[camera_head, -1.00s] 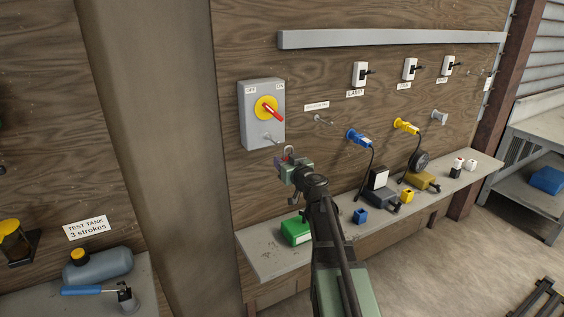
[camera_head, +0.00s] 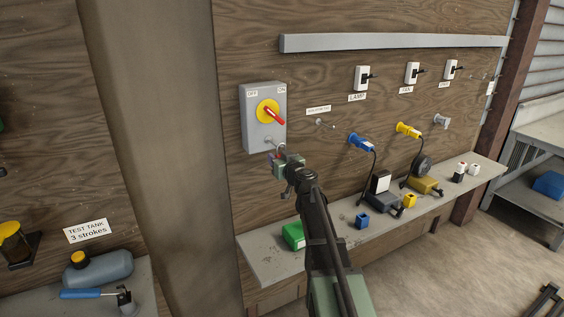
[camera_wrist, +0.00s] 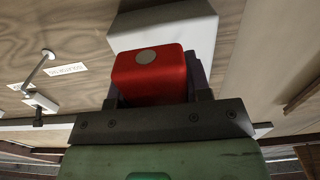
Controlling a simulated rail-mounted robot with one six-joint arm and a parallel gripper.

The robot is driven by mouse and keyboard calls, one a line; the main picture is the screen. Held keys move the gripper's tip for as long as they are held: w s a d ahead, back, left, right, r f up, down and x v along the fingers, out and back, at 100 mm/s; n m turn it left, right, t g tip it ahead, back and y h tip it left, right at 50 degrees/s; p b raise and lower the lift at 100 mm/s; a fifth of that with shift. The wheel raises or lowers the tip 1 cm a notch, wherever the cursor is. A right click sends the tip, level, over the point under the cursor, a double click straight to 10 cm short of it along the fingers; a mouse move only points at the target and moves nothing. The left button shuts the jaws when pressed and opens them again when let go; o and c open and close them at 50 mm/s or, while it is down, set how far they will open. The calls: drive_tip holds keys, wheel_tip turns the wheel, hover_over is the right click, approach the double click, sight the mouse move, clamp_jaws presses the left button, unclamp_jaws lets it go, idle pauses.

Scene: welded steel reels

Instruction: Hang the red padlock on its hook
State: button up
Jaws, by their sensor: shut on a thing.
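My gripper (camera_head: 276,160) is shut on the red padlock (camera_wrist: 150,74), whose flat red body fills the space between the fingers in the wrist view. In the head view only a small part of the padlock shows, with its grey shackle just below the switch box (camera_head: 252,136). I cannot tell whether the shackle touches the metal peg at the box's lower right. A thin hook (camera_head: 323,124) sticks out of the board under a small label (camera_head: 318,110), right of my gripper and empty. A hook and label also show at left in the wrist view (camera_wrist: 38,68).
Below, a shelf (camera_head: 262,263) holds a green box (camera_head: 293,236), a blue block (camera_head: 362,220) and several other items. Blue (camera_head: 359,141) and yellow (camera_head: 406,129) plugs with hanging cords project from the board at right. A wide post (camera_head: 165,150) stands at left.

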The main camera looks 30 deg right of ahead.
drive_tip(key=shift+w+f+b, duration=0.25)
drive_tip(key=shift+w, duration=0.35)
drive_tip(key=shift+w+f+b, duration=0.2)
drive_tip(key=shift+w+f, duration=0.05)
drive_tip(key=shift+w, duration=0.35)
drive_tip(key=shift+w+f+b, duration=0.25)
drive_tip(key=shift+w, duration=0.35)
drive_tip(key=o, duration=0.9)
drive_tip(key=shift+o, duration=0.2)
drive_tip(key=shift+s, duration=0.15)
drive_tip(key=s, duration=1)
drive_tip(key=shift+s, duration=0.3)
drive_tip(key=shift+d, duration=0.1)
